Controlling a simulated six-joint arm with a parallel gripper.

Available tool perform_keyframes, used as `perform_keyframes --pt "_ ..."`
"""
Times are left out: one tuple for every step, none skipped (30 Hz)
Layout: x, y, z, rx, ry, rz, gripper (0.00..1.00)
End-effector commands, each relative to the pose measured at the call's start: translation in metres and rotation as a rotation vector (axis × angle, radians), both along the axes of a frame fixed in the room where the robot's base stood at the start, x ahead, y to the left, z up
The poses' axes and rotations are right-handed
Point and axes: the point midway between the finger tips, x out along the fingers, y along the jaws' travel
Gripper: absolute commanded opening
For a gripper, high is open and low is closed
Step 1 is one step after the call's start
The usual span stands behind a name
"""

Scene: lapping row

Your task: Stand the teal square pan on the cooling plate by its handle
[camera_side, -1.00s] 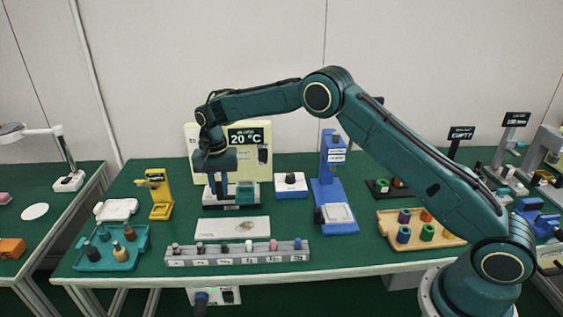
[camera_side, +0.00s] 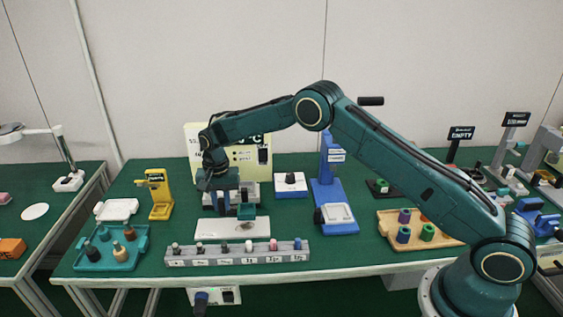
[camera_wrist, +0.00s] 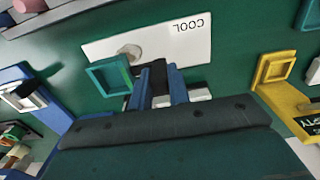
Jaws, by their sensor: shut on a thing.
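The teal square pan (camera_side: 246,211) is in my gripper (camera_side: 226,207), which is shut on its black handle (camera_wrist: 160,78). In the wrist view the pan (camera_wrist: 97,73) is an open square frame to the left of the two blue fingers (camera_wrist: 158,90). The cooling plate (camera_side: 210,229) is a flat white slab in front of the pan. Its COOL label shows upside down in the wrist view (camera_wrist: 192,45). The pan overlaps the plate's back edge in the picture and looks held above it; I cannot tell the exact gap.
A grey rack (camera_side: 238,256) with several small pieces stands in front of the plate. The heater (camera_side: 252,193) is behind my gripper. A yellow stand (camera_side: 160,195) is left and a blue stand (camera_side: 335,195) right. A small tan round thing or mark (camera_wrist: 130,50) shows on the plate.

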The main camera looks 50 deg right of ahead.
Motion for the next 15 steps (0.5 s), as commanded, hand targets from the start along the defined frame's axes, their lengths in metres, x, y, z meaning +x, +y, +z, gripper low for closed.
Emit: perform_keyframes --pt "0.000 0.000 -0.005 0.000 0.000 0.000 0.00" --pt "0.000 0.000 -0.007 0.000 0.000 0.000 0.00" --pt "0.000 0.000 -0.010 0.000 0.000 0.000 0.00" --pt "0.000 0.000 -0.012 0.000 0.000 0.000 0.00" --pt "0.000 0.000 -0.015 0.000 0.000 0.000 0.00" --pt "0.000 0.000 -0.018 -0.001 0.001 0.000 0.00" --pt "0.000 0.000 -0.020 -0.001 0.001 0.000 0.00" --pt "0.000 0.000 -0.022 0.000 0.000 0.000 0.00" --pt "0.000 0.000 -0.024 0.000 0.000 0.000 0.00" --pt "0.000 0.000 -0.025 0.000 -0.001 0.000 0.00" --pt "0.000 0.000 -0.027 0.000 -0.001 0.000 0.00" --pt "0.000 0.000 -0.028 0.000 -0.001 0.000 0.00" --pt "0.000 0.000 -0.030 0.000 -0.001 0.000 0.00" --pt "0.000 0.000 -0.030 0.000 -0.001 0.000 0.00" --pt "0.000 0.000 -0.031 0.000 -0.001 0.000 0.00"
